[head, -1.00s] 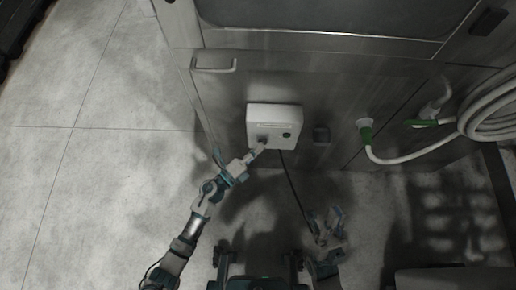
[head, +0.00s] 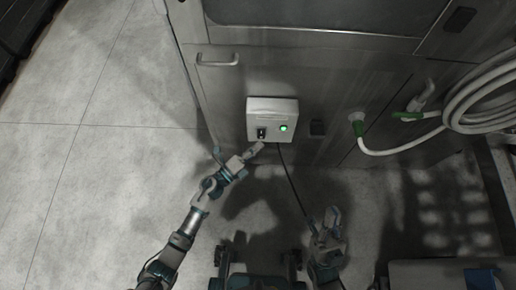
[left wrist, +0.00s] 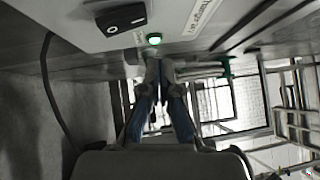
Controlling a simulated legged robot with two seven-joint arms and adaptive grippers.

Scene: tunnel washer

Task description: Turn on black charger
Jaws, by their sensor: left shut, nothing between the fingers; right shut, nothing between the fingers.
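A light grey control box (head: 272,107) is mounted on the metal front of the machine. It carries a black rocker switch (head: 262,133) and a round indicator lit green (head: 284,128). My left gripper (head: 259,147) is shut and empty, just below the switch and apart from it. In the left wrist view, the switch (left wrist: 122,17) and the green light (left wrist: 154,39) show beyond the shut fingertips (left wrist: 160,64). My right gripper (head: 331,217) is shut and empty, low and to the right of the box. I see no separate black charger body.
A black cable (head: 289,180) hangs from the box towards my right gripper. A coiled white hose (head: 484,105) with green fittings hangs at right. A handle (head: 218,60) is above left.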

